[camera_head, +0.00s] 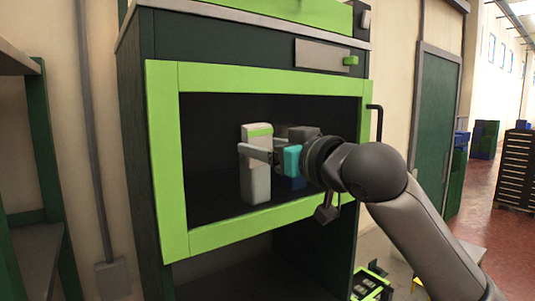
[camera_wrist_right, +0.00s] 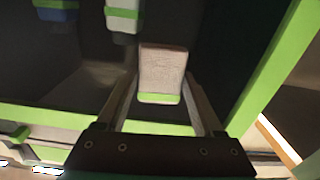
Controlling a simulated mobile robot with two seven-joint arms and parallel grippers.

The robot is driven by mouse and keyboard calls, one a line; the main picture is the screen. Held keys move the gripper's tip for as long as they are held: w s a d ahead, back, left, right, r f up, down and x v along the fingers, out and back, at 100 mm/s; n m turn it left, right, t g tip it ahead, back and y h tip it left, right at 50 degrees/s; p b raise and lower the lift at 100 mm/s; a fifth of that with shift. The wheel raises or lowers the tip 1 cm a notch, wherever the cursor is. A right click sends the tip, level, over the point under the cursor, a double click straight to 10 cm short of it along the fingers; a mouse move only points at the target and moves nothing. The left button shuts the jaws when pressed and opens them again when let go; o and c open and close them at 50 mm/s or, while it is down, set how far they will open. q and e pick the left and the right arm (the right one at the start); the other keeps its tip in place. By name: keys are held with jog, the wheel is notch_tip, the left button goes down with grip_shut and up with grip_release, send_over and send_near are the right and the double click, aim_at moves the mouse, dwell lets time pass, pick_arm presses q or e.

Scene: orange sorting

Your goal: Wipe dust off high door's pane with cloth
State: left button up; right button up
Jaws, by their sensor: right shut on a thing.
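The high door is a bright green frame (camera_head: 165,160) around a dark pane (camera_head: 212,140) on a dark green cabinet. My right gripper (camera_head: 258,155) is in front of the pane, near its middle. In the right wrist view, my right gripper (camera_wrist_right: 162,85) is shut on a pale, textured block-like cloth (camera_wrist_right: 163,68) with a green strip at its near edge. The cloth is close to the pane; I cannot tell whether it touches. I cannot make out dust on the pane. My left gripper is not in view.
A black handle (camera_head: 375,122) stands out at the door's right side. Pale, blue and green shapes show behind or in the pane. A shelf rack (camera_head: 38,245) stands at the left. A dark green room door (camera_head: 433,125) and stacked crates (camera_head: 485,138) are at the right.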

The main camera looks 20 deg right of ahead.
jog(key=shift+r, duration=0.3)
jog(key=w+d, duration=0.5)
jog(key=d, duration=0.8)
jog(key=shift+d, duration=0.35)
dwell(0.5)
jog(key=shift+s+f, duration=0.1)
jog(key=shift+b+v, duration=1.75)
jog(key=shift+v, duration=1.1)
